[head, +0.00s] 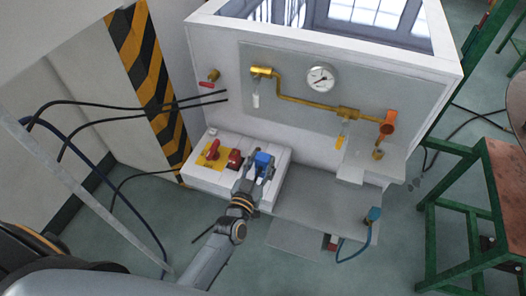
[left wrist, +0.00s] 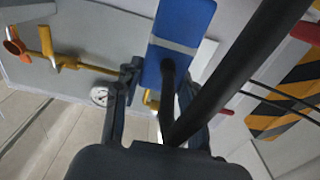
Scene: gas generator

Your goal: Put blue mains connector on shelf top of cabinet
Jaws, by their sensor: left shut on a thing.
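The blue mains connector (head: 263,161) is at the low white ledge of the cabinet, right of the red switches. In the left wrist view the connector (left wrist: 184,28) is a blue block with a grey band and a thick black cable. My left gripper (head: 257,171) is shut on it; its fingers (left wrist: 160,80) lie on either side. I cannot tell whether the connector touches the ledge. The white cabinet's top (head: 452,66) is a pale rim around a glossy surface reflecting windows, well above the gripper. My right gripper is not in view.
The cabinet front has brass pipes (head: 300,99), a gauge (head: 321,79), an orange valve (head: 389,122) and a red tap (head: 207,84). Red switches (head: 212,149) sit left of the connector. Black cables (head: 90,118) run at left. A green-framed table (head: 465,180) stands at right.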

